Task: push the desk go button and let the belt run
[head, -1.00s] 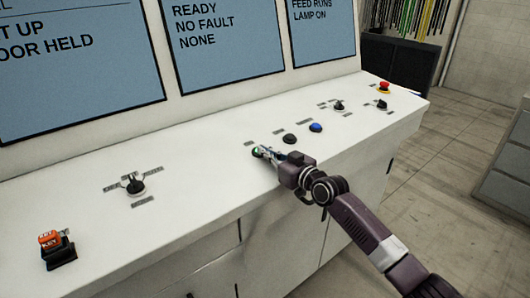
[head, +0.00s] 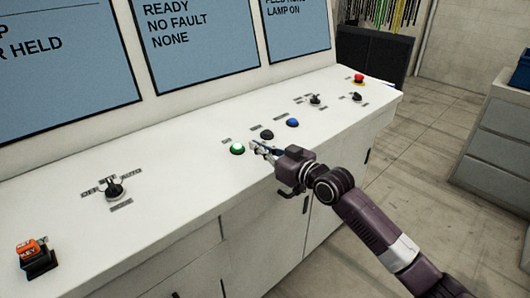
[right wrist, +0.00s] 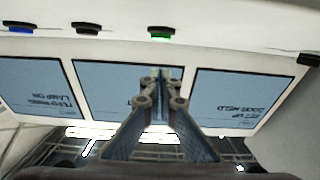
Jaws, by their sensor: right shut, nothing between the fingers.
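The green button (head: 237,149) is on the sloped white desk (head: 180,190) and its cap looks bright, as if lit. My right gripper (head: 257,147) is just right of the button, shut and empty, with its tips apart from the cap. In the right wrist view the green button (right wrist: 160,38) shows beyond the shut fingertips (right wrist: 160,75). A middle screen (head: 193,35) reads READY, NO FAULT, NONE. The right screen (head: 297,25) reads FEED RUNS, LAMP ON, its top line partly cut off. No belt is in view. My left gripper is not in view.
A black button (head: 267,134) and a blue button (head: 292,122) sit right of the green one. A red stop button (head: 358,78) is at the far right. A selector switch (head: 114,189) and an orange key tag (head: 30,250) are at left. Floor right is open.

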